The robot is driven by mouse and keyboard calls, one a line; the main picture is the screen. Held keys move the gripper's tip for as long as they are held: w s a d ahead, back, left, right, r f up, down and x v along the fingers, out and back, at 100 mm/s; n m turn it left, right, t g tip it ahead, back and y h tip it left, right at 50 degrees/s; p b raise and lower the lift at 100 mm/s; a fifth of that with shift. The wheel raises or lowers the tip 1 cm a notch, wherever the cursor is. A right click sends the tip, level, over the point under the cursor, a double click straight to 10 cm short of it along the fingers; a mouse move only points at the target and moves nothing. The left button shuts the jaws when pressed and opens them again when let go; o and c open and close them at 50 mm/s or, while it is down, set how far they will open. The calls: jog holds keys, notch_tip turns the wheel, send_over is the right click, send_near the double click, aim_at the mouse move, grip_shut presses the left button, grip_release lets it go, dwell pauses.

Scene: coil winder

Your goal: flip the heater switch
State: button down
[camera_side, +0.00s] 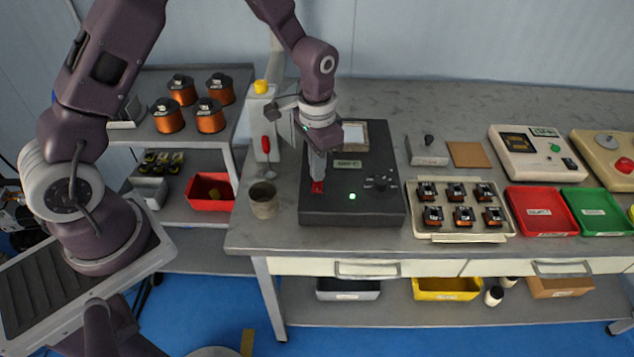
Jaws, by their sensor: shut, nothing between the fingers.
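A dark box-shaped machine (375,207) stands on the workbench left of centre, with a lit green lamp (352,196) on its top. A small red part (317,188), which looks like a switch, is on the left of that top. No label reading heater can be made out. My gripper (318,178) is shut and empty, pointing down right at the red part. Its fingertips partly cover the red part, and I cannot tell whether they touch it. Which way the switch is tilted is too small to tell.
A white post (262,125) with a yellow cap and red handle stands left of the machine, near a metal cup (263,200). A tray of small coils (460,237) is to the right, then red (538,212) and green (597,210) trays. Copper spools (168,117) are on the left shelf.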

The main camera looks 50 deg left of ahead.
jog(key=shift+f, duration=0.45)
jog(key=shift+r, duration=3.55)
notch_tip(320, 180, up, 7)
jog(key=t, duration=0.1)
send_over(307, 188)
jog(key=s+r+n+t, duration=0.2)
jog(key=s+r, duration=0.6)
jog(key=r, duration=0.1)
jog(key=s+r+n+t, duration=0.1)
jog(key=s+r+t, duration=0.1)
jog(key=s, duration=1)
jog(key=shift+s+a+t, duration=0.3)
jog(key=shift+s+a, duration=0.1)
